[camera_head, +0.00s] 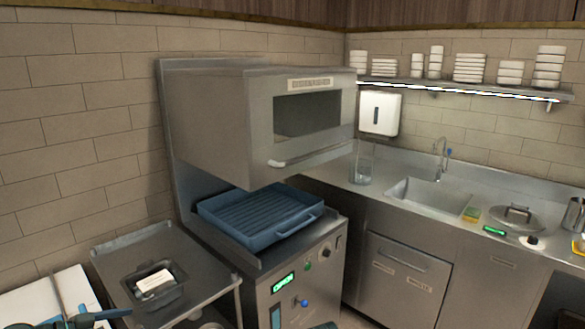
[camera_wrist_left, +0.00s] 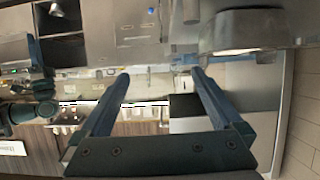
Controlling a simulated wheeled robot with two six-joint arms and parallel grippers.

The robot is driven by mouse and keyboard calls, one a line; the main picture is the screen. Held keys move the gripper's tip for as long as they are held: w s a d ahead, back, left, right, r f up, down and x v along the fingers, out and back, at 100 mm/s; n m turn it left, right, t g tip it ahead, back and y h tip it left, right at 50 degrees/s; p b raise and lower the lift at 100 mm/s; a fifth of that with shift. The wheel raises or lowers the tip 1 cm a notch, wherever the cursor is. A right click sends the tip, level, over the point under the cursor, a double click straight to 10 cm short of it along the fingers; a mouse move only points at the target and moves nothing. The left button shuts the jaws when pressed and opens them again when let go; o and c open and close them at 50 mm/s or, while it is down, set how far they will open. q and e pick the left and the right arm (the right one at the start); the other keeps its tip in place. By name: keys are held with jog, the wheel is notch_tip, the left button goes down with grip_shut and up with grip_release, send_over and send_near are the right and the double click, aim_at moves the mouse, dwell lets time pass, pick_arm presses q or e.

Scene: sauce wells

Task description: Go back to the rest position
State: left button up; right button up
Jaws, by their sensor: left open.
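My left gripper (camera_wrist_left: 160,76) shows in the left wrist view with its two blue fingers wide apart and nothing between them. In the head view, only dark teal parts of my left arm show at the bottom left corner, in front of a white surface. A dark teal arm part of mine also shows at the left of the wrist view. My right gripper cannot be made out in either view.
A hood-type dishwasher (camera_head: 300,115) stands open over a blue rack (camera_head: 262,222). A steel cart (camera_head: 195,258) at left holds a dark tray (camera_head: 172,294) with a white-labelled item. Bowls stack on a shelf (camera_head: 460,86).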

pick_arm(q)
jog(key=d+f+n+g+y+p, duration=0.1)
jog(key=d+f+g, duration=0.25)
jog(key=d, duration=0.75)
jog(key=d+f+n+g+y+p, duration=0.1)
jog(key=d+f+g, duration=0.3)
jog(key=d, duration=0.7)
jog(key=s+d+n+g+y+p, duration=0.1)
jog(key=s+d+y, duration=0.3)
jog(key=d, duration=0.3)
jog(key=s+d+n+g+y+p, duration=0.1)
jog(key=s+d+y, duration=0.3)
jog(key=d, duration=0.4)
jog(key=shift+f+g+p, duration=0.35)
jog(key=shift+g+p, duration=0.1)
jog(key=shift+p, duration=0.1)
